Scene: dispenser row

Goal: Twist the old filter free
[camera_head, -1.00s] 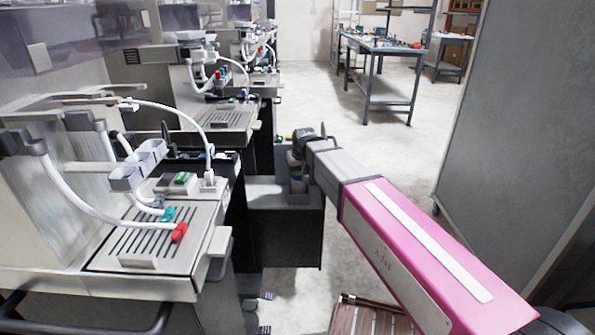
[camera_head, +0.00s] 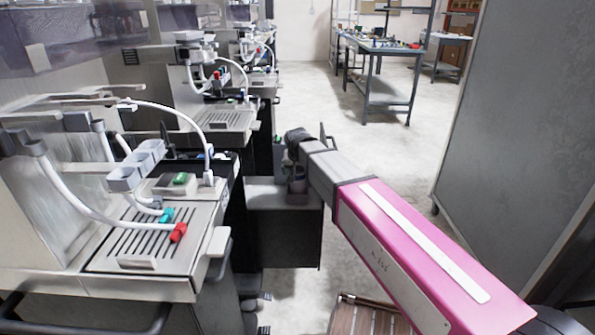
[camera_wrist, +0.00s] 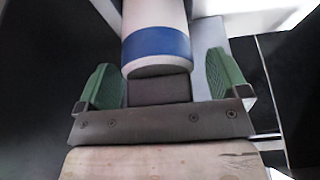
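The filter (camera_wrist: 155,18), a white cylinder with a blue band and a grey end, comes down from the top of the wrist view. My gripper (camera_wrist: 164,72) is open, with one green-padded finger on each side of the filter's banded end. A gap shows on the right side; the left finger looks closer to it. I cannot tell whether either pad touches. In the head view my wrist hangs over a grey-topped dark cabinet (camera_head: 285,240); the fingers and most of the filter are hidden there.
Dispensers with drip trays (camera_head: 150,245) and white hoses line the left. A large grey panel (camera_head: 515,120) stands at right. A wooden slatted item (camera_head: 365,316) lies at the bottom. A workbench (camera_head: 380,48) stands far back. The floor between is clear.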

